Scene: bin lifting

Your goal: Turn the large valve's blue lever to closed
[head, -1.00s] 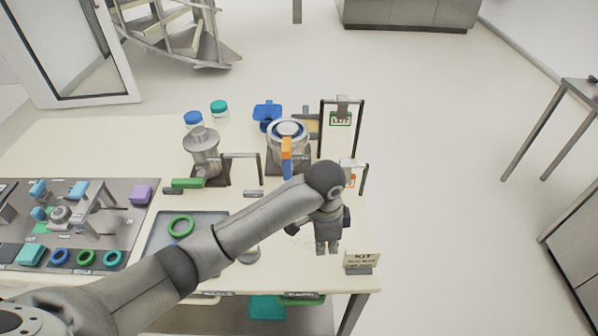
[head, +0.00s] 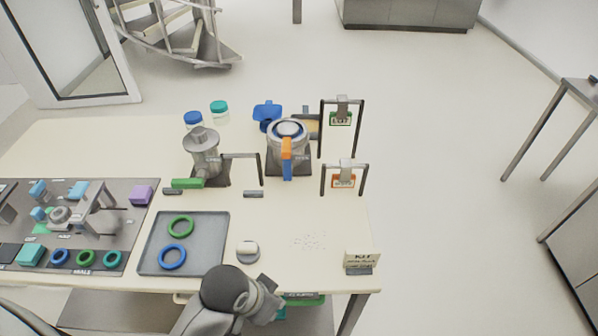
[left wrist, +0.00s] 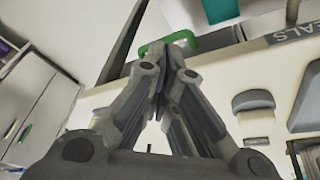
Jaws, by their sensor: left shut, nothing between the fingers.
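The large valve (head: 288,133) is a silver-grey body on a dark base at the back of the bench. A lever (head: 287,160) stands out from its front toward me, with an orange upper part and a blue lower part. My left gripper (head: 265,302) is low at the bench's front edge, well in front of the valve and touching neither it nor the lever. In the left wrist view its fingers (left wrist: 176,50) are shut together with nothing between them. The valve is not recognisable in that view. My right gripper is not in view.
A smaller valve (head: 203,150) with a green lever (head: 187,183) stands to the left. A tray (head: 222,235) holds a green and a blue ring. Tag frames (head: 343,181) and a kit sign (head: 361,259) stand on the right. The bench front right is mostly clear.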

